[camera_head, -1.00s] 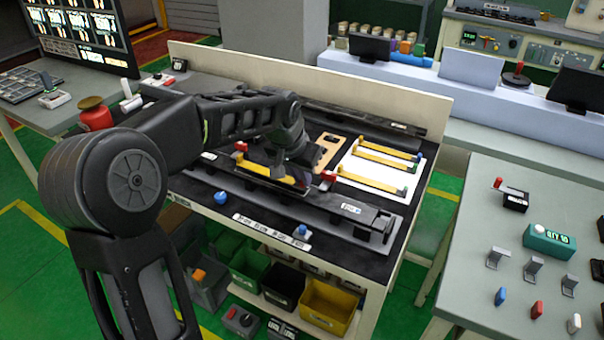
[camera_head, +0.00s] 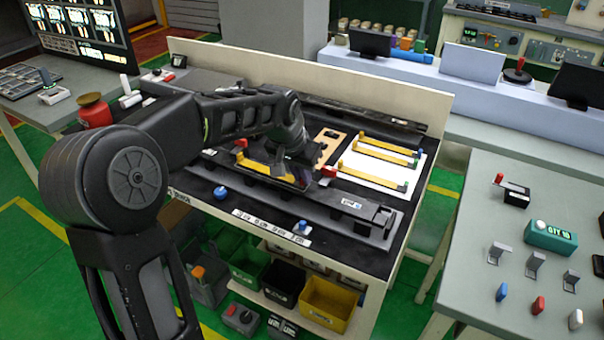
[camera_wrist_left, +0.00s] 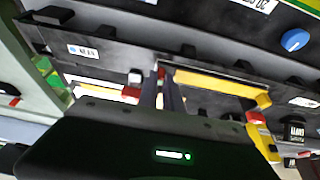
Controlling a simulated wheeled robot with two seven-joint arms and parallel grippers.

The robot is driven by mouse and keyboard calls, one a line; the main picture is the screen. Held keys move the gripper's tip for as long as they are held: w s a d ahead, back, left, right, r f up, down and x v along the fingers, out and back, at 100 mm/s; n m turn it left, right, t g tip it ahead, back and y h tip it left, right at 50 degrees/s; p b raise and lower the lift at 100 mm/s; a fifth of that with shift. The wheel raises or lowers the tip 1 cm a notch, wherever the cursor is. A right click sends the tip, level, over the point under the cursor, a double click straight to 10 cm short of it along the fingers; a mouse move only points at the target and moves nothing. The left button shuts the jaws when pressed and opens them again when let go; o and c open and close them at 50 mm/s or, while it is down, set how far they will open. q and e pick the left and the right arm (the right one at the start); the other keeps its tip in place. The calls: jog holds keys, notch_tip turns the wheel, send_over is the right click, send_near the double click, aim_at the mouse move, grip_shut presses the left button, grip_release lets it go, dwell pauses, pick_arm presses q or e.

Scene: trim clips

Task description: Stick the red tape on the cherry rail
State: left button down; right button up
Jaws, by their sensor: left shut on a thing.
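My left gripper (camera_head: 303,182) reaches down at the front right end of a yellow bar (camera_head: 265,169) in the long dark fixture. In the left wrist view the fingers (camera_wrist_left: 168,92) are close together beside one end of that yellow bar (camera_wrist_left: 215,83). A small red piece (camera_wrist_left: 161,72), apparently the red tape, shows at the fingertips; the fingers hide most of it. Contact between it and the bar cannot be made out. No label clearly marks the cherry rail. My right gripper is not in view.
More yellow bars (camera_head: 388,148) lie on a white sheet (camera_head: 358,165) behind the fixture (camera_head: 345,208). Blue knobs (camera_head: 220,194) stand along the bench front. Bins (camera_head: 328,300) sit on the shelf below. A grey side table (camera_head: 545,270) stands at right.

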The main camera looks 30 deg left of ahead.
pick_arm(q)
jog(key=c, duration=1.4)
grip_release()
jog(key=shift+c, duration=0.2)
jog(key=v, duration=0.8)
jog(key=shift+b, duration=0.3)
jog(key=shift+f, duration=0.1)
